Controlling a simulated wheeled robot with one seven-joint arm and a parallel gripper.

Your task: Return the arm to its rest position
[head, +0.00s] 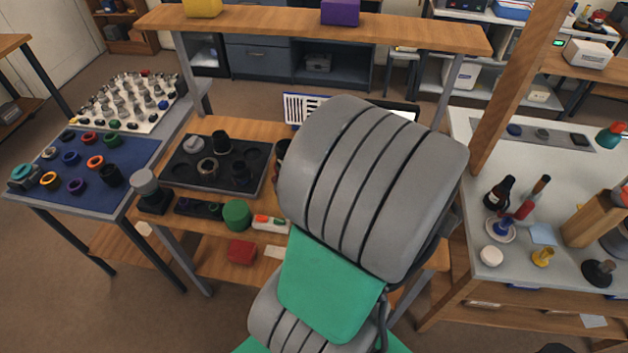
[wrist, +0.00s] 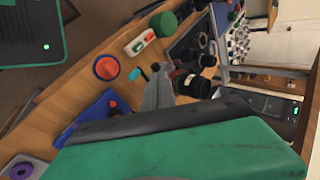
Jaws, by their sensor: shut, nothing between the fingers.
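My arm shows large in the middle of the head view, raised over the wooden workbench (head: 180,262), and it hides my gripper there. In the wrist view the grey fingers of my gripper (wrist: 158,92) are shut with nothing between them. They are above the bench, beside a dark lens-like part (wrist: 193,85); I cannot tell whether they touch it.
A blue mat (head: 128,150) with several coloured rings lies farther left. A wooden post (head: 515,90) and a white table (head: 520,275) stand right.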

